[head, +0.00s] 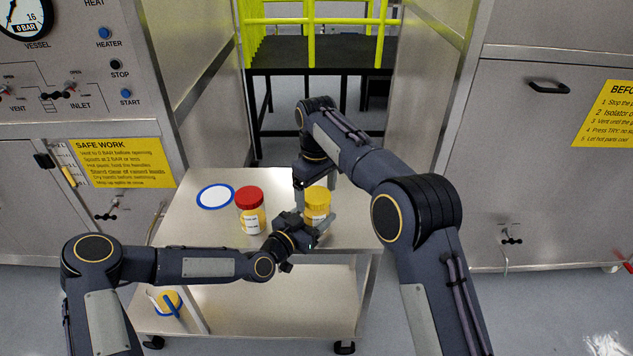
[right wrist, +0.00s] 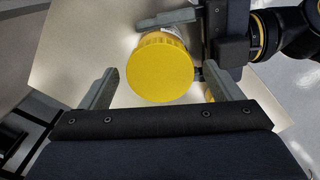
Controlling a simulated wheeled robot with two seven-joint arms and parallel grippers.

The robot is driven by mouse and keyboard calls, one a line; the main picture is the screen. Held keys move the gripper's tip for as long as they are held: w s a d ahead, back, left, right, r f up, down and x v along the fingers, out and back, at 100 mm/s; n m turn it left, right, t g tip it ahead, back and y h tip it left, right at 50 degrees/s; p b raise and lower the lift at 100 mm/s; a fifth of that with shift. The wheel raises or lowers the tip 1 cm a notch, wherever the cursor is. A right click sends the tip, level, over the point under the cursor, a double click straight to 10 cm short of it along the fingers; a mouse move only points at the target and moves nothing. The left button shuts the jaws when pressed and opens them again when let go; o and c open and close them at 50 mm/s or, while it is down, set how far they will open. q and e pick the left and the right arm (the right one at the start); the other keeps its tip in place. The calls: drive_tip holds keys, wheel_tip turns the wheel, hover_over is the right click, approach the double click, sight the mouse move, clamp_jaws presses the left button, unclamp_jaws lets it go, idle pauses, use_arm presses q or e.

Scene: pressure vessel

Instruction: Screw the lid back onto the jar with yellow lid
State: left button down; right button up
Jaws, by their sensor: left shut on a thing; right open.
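The jar with the yellow lid (head: 317,196) stands upright on the tabletop. In the right wrist view its round yellow lid (right wrist: 160,70) is seen from above, with a sliver of the jar's pale body behind it. The lid sits over the jar; how tightly cannot be told. My left gripper (head: 316,219) is shut on the jar's body from the front; it also shows in the right wrist view (right wrist: 186,46). My right gripper (right wrist: 160,78) is open above the jar, its fingers on either side of the lid and apart from it. In the head view its arm partly hides this area.
A red-lidded jar (head: 250,210) stands just left of the yellow-lidded jar, close to my left gripper. A blue-rimmed white disc (head: 215,197) lies farther left on the steel table (head: 180,225). Steel cabinets flank the table.

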drive_tip(key=c, duration=1)
drive_tip(key=o, duration=1.1)
drive_tip(key=shift+o, duration=0.2)
drive_tip(key=shift+r, duration=3.7)
use_arm(q)
drive_tip(key=shift+c, duration=1.2)
unclamp_jaws()
